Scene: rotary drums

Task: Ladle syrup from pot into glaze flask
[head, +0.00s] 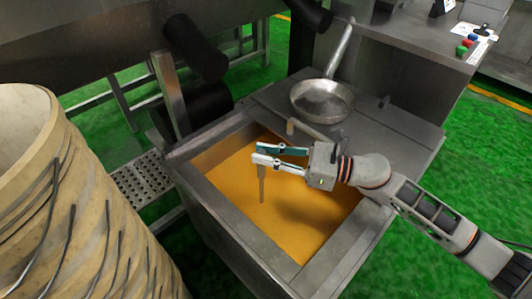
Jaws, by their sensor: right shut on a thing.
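The pot is a square grey metal vat (231,238) filled with orange-yellow syrup (305,215). My right gripper (257,153) reaches in from the right over the syrup. Its fingers are shut on a thin grey-brown piece (262,188), which hangs nearly upright from the fingertips with its lower end at the syrup. It looks like a ladle handle, but its lower part is hidden or under the surface. A round metal pan with a long handle (322,100) rests on the flat metal top behind the vat. I see no glaze flask. My left gripper is out of view.
A large wooden barrel (75,215) stands close on the left. Dark cylinders (195,48) and a metal post (170,95) stand behind the vat. A grey counter (420,30) with coloured knobs is at the back right. Green floor (470,165) is open at the right.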

